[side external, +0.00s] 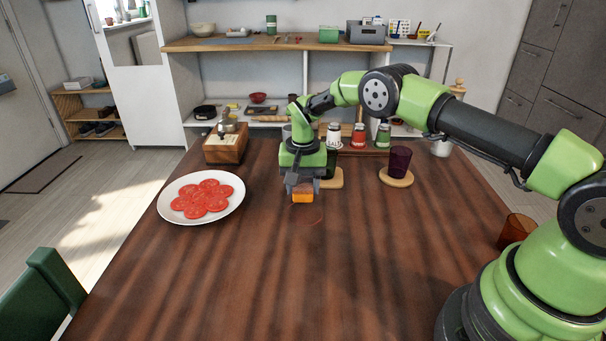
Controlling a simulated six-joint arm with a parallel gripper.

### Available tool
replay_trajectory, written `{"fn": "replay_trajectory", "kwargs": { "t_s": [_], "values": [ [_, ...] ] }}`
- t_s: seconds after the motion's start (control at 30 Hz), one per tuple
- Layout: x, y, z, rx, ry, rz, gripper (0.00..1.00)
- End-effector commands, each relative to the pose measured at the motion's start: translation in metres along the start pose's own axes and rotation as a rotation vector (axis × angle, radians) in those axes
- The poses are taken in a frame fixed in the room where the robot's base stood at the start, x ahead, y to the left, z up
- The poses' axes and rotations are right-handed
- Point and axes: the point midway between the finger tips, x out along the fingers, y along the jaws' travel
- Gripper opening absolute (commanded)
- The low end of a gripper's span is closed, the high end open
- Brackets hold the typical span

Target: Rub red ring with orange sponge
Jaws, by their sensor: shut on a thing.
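My gripper (302,188) points down over the middle of the wooden table and is shut on the orange sponge (302,197). The sponge shows as a small orange block below the fingers. I cannot tell whether it touches the table. A thin, faint red mark (316,221) lies on the table just in front of the sponge and slightly to its right. It looks like part of the red ring; the full ring cannot be made out.
A white plate (169,206) with several tomato slices (208,198) is at left. A wooden box (225,150), a dark purple glass (399,162) on a round coaster and several spice jars (358,136) stand behind. A brown glass (515,230) is at right. The table's front is clear.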

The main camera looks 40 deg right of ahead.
Motion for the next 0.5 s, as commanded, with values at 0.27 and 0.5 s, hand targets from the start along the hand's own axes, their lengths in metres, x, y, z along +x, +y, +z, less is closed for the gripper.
{"fn": "replay_trajectory", "kwargs": {
  "t_s": [0.27,0.5],
  "values": [
    [0.023,-0.001,0.007,-0.002,-0.003,0.002,0.22],
    [0.025,-0.001,0.030,-0.002,-0.003,0.002,0.21]
  ]
}}
